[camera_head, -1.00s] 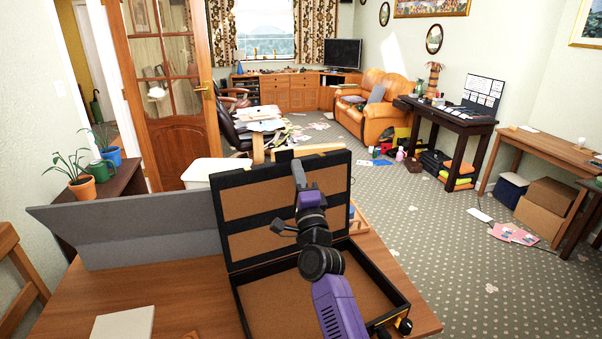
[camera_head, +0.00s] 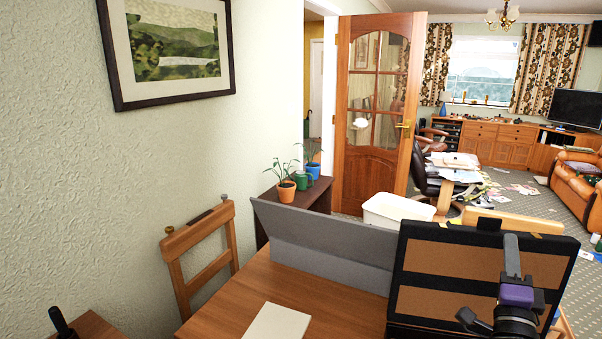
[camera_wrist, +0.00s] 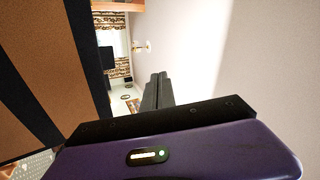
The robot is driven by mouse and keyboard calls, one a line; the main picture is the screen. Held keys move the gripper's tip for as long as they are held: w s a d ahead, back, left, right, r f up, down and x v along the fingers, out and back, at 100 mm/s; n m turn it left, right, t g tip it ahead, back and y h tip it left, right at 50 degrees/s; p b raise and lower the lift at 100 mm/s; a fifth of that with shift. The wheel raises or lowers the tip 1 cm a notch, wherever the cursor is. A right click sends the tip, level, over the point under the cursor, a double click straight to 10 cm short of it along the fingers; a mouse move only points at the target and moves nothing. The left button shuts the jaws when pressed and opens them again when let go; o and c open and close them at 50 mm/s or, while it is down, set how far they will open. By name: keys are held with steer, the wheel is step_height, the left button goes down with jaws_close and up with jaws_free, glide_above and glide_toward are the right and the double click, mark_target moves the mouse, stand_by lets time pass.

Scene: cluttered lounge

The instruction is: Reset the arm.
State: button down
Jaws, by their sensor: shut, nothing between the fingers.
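My gripper (camera_head: 511,250) shows at the lower right of the head view, in front of the upright lid of an open black case (camera_head: 397,290) with brown panels. In the wrist view its two dark fingers (camera_wrist: 157,90) are together, with nothing between them, beyond the purple gripper body. The case lid also fills the left of the wrist view (camera_wrist: 75,50), beside the fingers. Most of my arm is below the head picture's edge.
The wooden table (camera_head: 240,300) bears a grey folded panel (camera_head: 320,245) and a pale flat slab (camera_head: 277,321). A wooden chair (camera_head: 200,250) stands at left. Potted plants (camera_head: 286,190) sit on a dark cabinet. A white bin (camera_head: 395,211) stands behind the panel.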

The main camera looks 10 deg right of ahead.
steer(key=s+a+f+n+t+y, duration=0.1)
steer(key=s+a+f+n+y, duration=0.45)
steer(key=s+a+n, duration=0.35)
steer(key=s+a+f+n+y, duration=0.5)
steer(key=s+a+f+n, duration=0.1)
steer(key=s+a+n, duration=0.35)
steer(key=s+a+f+n+g, duration=0.1)
steer(key=s+a+f+g, duration=0.1)
steer(key=s, duration=0.5)
steer(key=s+a+f+n+g+y, duration=0.1)
steer(key=s+a, duration=0.3)
steer(key=s, duration=0.4)
steer(key=s+a+f+n+g+y, duration=0.1)
steer(key=s+a+f+g, duration=0.1)
steer(key=s, duration=0.5)
steer(key=shift+s+a+f+g, duration=0.15)
steer(key=shift+a+f+g, duration=0.35)
steer(key=shift+a, duration=0.45)
